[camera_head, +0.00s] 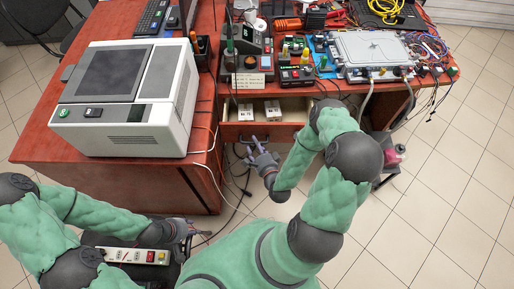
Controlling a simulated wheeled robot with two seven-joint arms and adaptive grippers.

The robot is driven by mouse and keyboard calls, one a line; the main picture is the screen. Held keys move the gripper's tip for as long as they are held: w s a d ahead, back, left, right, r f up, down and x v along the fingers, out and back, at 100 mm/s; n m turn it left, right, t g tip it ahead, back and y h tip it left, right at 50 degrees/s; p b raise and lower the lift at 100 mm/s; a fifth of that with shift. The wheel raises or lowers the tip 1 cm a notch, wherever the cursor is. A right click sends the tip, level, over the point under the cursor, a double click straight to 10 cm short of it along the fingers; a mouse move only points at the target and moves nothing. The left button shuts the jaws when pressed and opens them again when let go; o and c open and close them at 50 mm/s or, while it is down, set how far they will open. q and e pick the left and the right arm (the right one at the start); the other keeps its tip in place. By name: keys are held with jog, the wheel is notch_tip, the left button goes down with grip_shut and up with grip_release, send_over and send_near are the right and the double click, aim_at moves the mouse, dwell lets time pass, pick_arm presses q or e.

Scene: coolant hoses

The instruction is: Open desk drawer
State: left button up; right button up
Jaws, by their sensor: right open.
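The desk drawer (262,132) is under the right-hand part of the red desk in the head view. It stands partly pulled out, and its light inside shows with a few small white labelled boxes (246,112) in it. My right gripper (260,151) is open just in front of and below the drawer front, and it looks empty. Whether it touches the drawer front or a handle, I cannot tell. My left gripper (191,231) is low at the left, away from the drawer, beside a white power strip. Its fingers are too small to read.
A big white machine (130,97) stands on the left desk part. A silver case (372,52), tools and wires crowd the desktop above the drawer. Cables hang down near the drawer. A pink container (395,155) stands right of my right arm. Tiled floor (450,190) is clear at the right.

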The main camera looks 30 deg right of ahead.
jog(key=v, duration=1.2)
dwell(0.5)
